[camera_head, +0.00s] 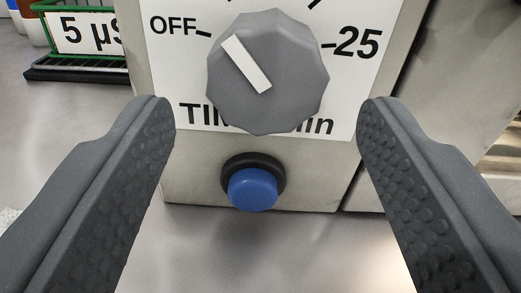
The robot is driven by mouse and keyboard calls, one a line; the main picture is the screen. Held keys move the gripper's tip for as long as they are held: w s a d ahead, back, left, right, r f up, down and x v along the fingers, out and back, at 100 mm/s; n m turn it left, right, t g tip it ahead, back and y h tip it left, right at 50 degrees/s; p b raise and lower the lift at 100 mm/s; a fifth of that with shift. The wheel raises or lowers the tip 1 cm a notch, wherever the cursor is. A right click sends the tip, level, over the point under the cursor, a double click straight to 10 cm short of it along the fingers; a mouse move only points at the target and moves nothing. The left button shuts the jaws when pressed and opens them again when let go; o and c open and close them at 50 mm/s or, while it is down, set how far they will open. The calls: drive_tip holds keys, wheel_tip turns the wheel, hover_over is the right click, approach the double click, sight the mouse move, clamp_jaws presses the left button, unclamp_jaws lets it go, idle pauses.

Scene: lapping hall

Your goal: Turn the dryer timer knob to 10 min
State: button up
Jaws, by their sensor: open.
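The grey dryer timer knob (285,92) sits on the white dial label (172,62) of a metal box. Its white pointer bar (246,64) runs from the knob's centre toward the upper left, just clockwise of the OFF mark. OFF shows at the left and 25 at the right; the marks at the top are cut off by the frame, and no 10 is visible. My gripper (266,112) is open, with one finger on each side of the knob and nothing between them touching it. The fingers look nearer to the camera than the knob.
A blue push button (253,188) in a black collar sits below the knob, between the fingers. A green wire rack (48,22) with a "5 µ" label stands at the upper left on a black tray. The metal bench top (85,115) is clear at the left.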

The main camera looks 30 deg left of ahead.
drive_tip(key=b+v, duration=1)
drive_tip(key=b, duration=0.2)
drive_tip(key=shift+s, duration=0.2)
drive_tip(key=shift+d, duration=0.1)
idle(0.5)
